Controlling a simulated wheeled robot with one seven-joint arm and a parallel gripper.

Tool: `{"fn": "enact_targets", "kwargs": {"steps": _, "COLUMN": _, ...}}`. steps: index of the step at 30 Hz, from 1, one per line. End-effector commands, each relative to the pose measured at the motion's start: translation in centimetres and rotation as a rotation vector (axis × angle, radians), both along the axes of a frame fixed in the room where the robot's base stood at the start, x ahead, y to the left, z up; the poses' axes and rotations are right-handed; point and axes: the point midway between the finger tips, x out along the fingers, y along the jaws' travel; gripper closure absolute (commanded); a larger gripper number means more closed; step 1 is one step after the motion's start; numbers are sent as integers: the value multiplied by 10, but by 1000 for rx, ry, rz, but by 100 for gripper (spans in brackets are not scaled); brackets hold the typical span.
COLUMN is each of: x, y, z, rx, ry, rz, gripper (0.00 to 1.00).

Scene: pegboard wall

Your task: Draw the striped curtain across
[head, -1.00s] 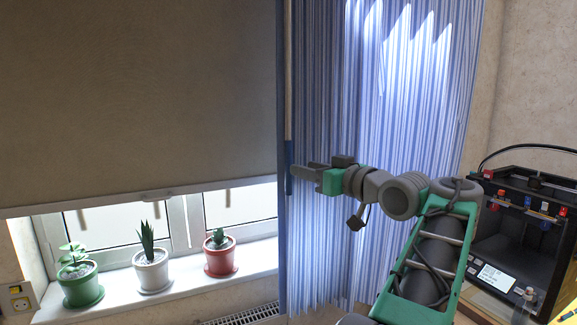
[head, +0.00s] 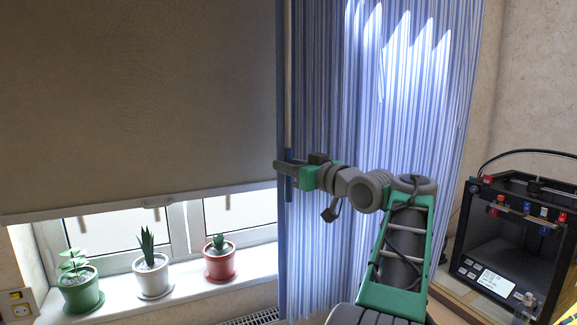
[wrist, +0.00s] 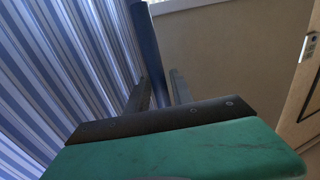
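The blue-and-white striped curtain (head: 330,240) hangs in folds right of the window; it fills the left of the wrist view (wrist: 60,70). Along its left edge hangs a rod with a grey upper part (head: 288,80) and a blue lower part (head: 288,190). The blue part also shows in the wrist view (wrist: 146,40). My gripper (head: 283,166) is at the blue part, its fingertips reaching past it. In the wrist view the two fingers (wrist: 163,90) are apart, with the rod between them. Firm contact with either finger is not visible.
A beige blind (head: 130,100) covers most of the window. A green pot (head: 82,295), a white pot (head: 153,280) and a red pot (head: 220,265) with plants stand on the sill. A black 3D printer (head: 515,240) stands at right, beside my arm.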

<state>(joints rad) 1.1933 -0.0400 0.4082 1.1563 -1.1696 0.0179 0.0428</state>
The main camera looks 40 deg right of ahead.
Motion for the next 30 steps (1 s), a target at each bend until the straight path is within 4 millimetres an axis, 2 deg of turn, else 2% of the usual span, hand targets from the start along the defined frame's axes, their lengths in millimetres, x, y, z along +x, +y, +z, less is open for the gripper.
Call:
{"fn": "enact_targets", "kwargs": {"steps": 1, "x": 0, "y": 0, "z": 0, "rx": 0, "ry": 0, "rz": 0, "gripper": 77}}
{"fn": "enact_targets", "kwargs": {"steps": 10, "x": 0, "y": 0, "z": 0, "rx": 0, "ry": 0, "rz": 0, "gripper": 100}}
{"fn": "enact_targets", "kwargs": {"steps": 30, "x": 0, "y": 0, "z": 0, "rx": 0, "ry": 0, "rz": 0, "gripper": 100}}
